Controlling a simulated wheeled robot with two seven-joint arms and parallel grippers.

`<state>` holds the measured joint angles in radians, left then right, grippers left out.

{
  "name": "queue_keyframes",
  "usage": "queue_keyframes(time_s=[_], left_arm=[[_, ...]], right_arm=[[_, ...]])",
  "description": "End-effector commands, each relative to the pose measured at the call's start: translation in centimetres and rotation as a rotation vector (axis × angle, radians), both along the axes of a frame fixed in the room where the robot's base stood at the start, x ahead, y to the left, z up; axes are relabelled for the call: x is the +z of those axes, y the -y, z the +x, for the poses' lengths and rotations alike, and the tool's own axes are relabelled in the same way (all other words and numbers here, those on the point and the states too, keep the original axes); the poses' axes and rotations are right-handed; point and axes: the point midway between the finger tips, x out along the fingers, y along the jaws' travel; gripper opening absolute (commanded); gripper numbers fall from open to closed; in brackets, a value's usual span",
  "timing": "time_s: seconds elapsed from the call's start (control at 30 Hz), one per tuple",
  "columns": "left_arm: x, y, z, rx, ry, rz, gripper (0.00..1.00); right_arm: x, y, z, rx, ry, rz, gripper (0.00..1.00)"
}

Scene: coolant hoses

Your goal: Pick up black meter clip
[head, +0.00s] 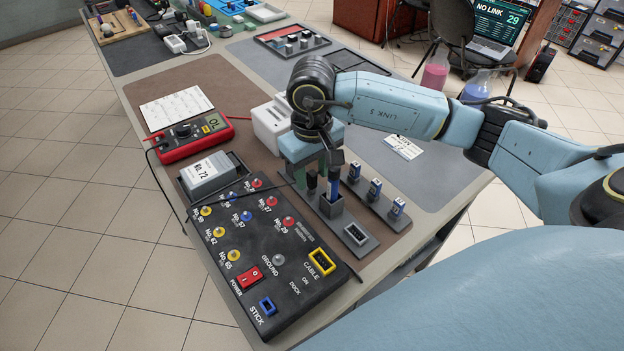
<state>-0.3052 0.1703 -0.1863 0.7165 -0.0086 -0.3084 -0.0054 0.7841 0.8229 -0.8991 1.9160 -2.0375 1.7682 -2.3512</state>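The red meter (190,135) lies at the left of the table, and a thin black lead (165,192) runs from it toward the black panel box (262,245). I cannot clearly make out the black meter clip; a small dark piece (312,182) by my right gripper may be it or a finger. My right gripper (323,180) points down beside the box's right edge, close to a small grey holder (331,207) with something blue in it. Its fingertips are small and partly hidden, so its opening is unclear. My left gripper is not in view.
A dark rack (376,212) with several blue sticks stands right of the gripper. A grey box labelled No. 72 (211,175) sits behind the panel's left end. A white device (270,124) stands behind the gripper. The grey mat at right (445,165) is mostly clear.

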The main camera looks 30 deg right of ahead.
Motion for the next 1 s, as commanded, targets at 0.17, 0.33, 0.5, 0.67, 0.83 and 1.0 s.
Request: queue_keyframes(time_s=[0.17,0.33,0.5,0.67,0.83,1.0], left_arm=[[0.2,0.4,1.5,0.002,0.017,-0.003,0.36],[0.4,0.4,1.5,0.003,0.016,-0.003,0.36],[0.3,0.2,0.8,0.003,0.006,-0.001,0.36],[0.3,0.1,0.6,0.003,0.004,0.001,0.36],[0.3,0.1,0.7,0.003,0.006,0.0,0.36],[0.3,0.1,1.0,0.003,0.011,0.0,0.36]], right_arm=[[-2.0,0.0,0.0,0.0,0.0,0.001,0.4],[-2.2,0.0,0.0,0.0,0.002,0.001,0.4],[-2.2,0.0,0.0,0.0,0.002,0.001,0.3],[-2.2,0.0,0.0,0.0,0.002,0.001,0.09],[-2.2,0.0,0.0,0.0,0.002,0.001,0.0],[-2.1,0.0,0.0,0.0,0.002,0.001,0.0]])
